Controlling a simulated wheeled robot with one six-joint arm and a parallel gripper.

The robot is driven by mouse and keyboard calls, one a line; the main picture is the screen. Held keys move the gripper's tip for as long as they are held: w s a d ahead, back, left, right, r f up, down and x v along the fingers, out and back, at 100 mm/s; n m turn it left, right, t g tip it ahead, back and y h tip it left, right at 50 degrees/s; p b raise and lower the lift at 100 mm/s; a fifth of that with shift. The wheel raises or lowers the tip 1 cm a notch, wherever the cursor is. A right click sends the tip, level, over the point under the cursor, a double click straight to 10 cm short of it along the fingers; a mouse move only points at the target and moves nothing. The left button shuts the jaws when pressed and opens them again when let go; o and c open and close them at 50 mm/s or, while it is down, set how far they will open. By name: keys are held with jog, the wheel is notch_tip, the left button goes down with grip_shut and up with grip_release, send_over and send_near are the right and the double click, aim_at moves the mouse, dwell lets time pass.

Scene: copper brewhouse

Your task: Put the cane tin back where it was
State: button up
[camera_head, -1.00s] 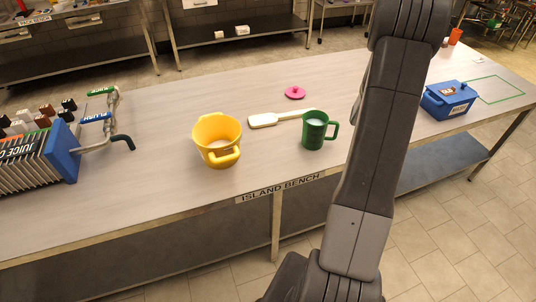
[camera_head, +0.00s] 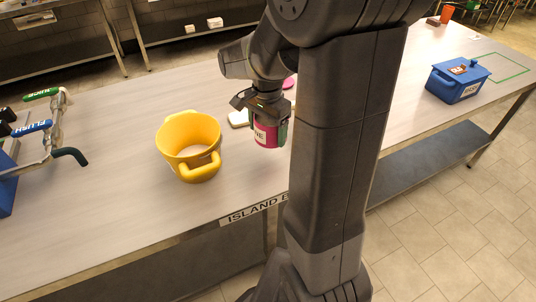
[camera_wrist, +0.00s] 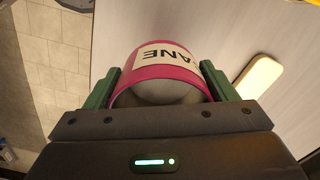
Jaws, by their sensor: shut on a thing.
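The cane tin (camera_head: 267,133) is magenta with a white label, part of which reads "NE" in the head view. In the wrist view the tin (camera_wrist: 163,70) shows the letters "CANE" upside down. My gripper (camera_head: 268,112) is shut on it, with a green finger on each side of the tin in the wrist view (camera_wrist: 160,85). In the head view the tin hangs over the island bench (camera_head: 110,190), right of the yellow jug. I cannot tell how high it is above the surface. My arm hides part of the bench behind it.
A yellow two-handled jug (camera_head: 189,147) stands left of the tin. A pale paddle (camera_head: 238,119) and a pink lid (camera_head: 289,83) lie behind it. A blue box (camera_head: 458,80) and a green outline (camera_head: 507,70) are at the right. Taps (camera_head: 50,130) stand at the left.

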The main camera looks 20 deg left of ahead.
aim_at(267, 162)
notch_tip(267, 162, down, 9)
jog(key=shift+r, duration=0.1)
dwell(0.3)
jog(key=shift+f+b, duration=0.25)
jog(key=shift+b, duration=0.1)
jog(key=o, duration=1.3)
notch_tip(267, 162, up, 12)
jog(key=shift+r+p, duration=0.25)
jog(key=shift+p, duration=0.25)
